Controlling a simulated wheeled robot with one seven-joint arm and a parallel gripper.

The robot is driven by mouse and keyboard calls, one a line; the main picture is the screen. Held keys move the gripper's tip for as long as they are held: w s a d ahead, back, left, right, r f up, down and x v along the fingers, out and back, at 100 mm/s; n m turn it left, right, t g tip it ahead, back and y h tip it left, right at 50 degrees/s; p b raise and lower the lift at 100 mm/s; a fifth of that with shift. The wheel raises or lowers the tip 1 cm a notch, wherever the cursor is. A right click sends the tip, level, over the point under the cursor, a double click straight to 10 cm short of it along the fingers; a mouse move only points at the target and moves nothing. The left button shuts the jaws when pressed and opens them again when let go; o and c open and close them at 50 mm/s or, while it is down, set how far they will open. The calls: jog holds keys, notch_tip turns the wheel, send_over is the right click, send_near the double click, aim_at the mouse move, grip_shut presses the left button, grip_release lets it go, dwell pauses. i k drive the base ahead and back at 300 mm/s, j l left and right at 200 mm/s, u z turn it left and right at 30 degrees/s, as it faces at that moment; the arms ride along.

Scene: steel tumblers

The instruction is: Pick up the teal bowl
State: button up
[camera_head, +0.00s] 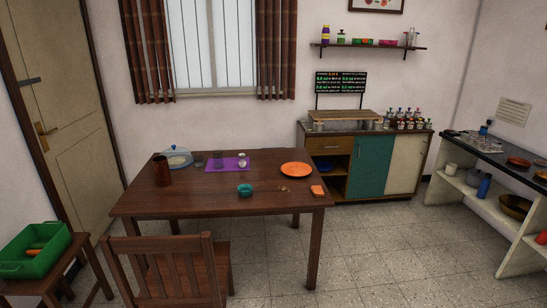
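The teal bowl (244,190) is small and sits on the brown wooden table (210,202), near the middle of its front half. It looks upright. What is inside it is too small to tell. My gripper does not show in the head view.
A wooden chair (165,262) stands at the front. The floor right of the table is clear.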

aim_at(244, 190)
jog(key=i+l, duration=0.1)
jog(key=i, duration=0.95)
jog(key=i+l+u, duration=0.15)
jog(key=i+u, duration=0.15)
jog(key=u, duration=0.2)
jog(key=i+l+u, duration=0.2)
jog(key=u, duration=0.3)
jog(key=i+l+u, duration=0.25)
jog(key=u, duration=0.2)
jog(key=i+l+u, duration=0.2)
jog(key=u, duration=0.2)
jog(key=i+l+u, duration=0.15)
jog(key=l+u, duration=0.25)
jog(key=i+l+u, duration=0.15)
jog(key=l+u, duration=0.5)
jog(key=u, duration=0.15)
jog(key=i, duration=0.05)
